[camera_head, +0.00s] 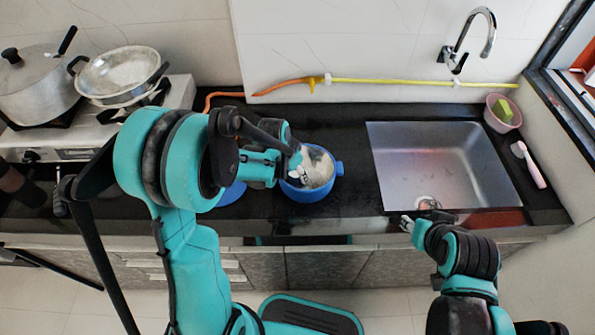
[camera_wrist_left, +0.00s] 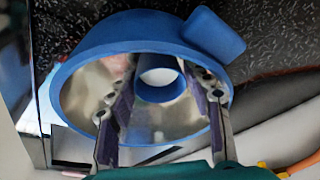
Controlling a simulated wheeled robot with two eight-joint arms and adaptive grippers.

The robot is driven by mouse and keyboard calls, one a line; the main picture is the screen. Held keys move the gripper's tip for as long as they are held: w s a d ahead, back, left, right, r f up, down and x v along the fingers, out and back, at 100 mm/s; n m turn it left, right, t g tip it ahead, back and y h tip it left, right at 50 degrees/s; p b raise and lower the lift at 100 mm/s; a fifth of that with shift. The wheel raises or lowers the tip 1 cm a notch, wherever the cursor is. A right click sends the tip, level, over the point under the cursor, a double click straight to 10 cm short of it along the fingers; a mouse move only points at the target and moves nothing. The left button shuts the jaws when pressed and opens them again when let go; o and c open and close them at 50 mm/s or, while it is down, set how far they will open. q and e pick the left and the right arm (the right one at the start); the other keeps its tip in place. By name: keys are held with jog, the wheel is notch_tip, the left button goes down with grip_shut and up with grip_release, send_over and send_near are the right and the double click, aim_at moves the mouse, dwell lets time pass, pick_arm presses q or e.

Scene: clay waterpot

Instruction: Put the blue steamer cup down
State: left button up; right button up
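The blue steamer cup (camera_head: 309,192) is a round blue pot with a pale metal inside and a stubby side handle. It is over the dark counter, left of the sink; I cannot tell if its base touches the counter. My left gripper (camera_head: 298,163) reaches into it from the left. In the left wrist view the cup's rim (camera_wrist_left: 100,42) surrounds both fingers. The left gripper's fingertips (camera_wrist_left: 160,82) sit on either side of the blue central tube (camera_wrist_left: 159,92) and appear to touch it. My right gripper (camera_head: 407,223) is at the counter's front edge by the sink; its fingers are too small to read.
A blue round piece (camera_head: 231,193) lies left of the cup, partly hidden by my arm. The sink (camera_head: 440,160) is to the right. A stove with a pot (camera_head: 40,92) and pan (camera_head: 118,74) is left. A yellow-orange hose (camera_head: 400,82) runs behind. Counter between cup and sink is clear.

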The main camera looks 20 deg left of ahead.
pick_arm(q)
jog(key=shift+r, duration=0.15)
jog(key=shift+r+p, duration=0.3)
jog(key=shift+p, duration=0.1)
jog(key=p+v, duration=0.4)
jog(key=v, duration=0.8)
jog(key=s+a+r+n+t+y, duration=0.1)
jog(key=s+r+n+t, duration=0.3)
jog(key=s+r, duration=0.4)
jog(key=s+n, duration=0.1)
jog(key=s, duration=0.5)
jog(key=shift+n+y, duration=0.3)
jog(key=shift+n, duration=0.1)
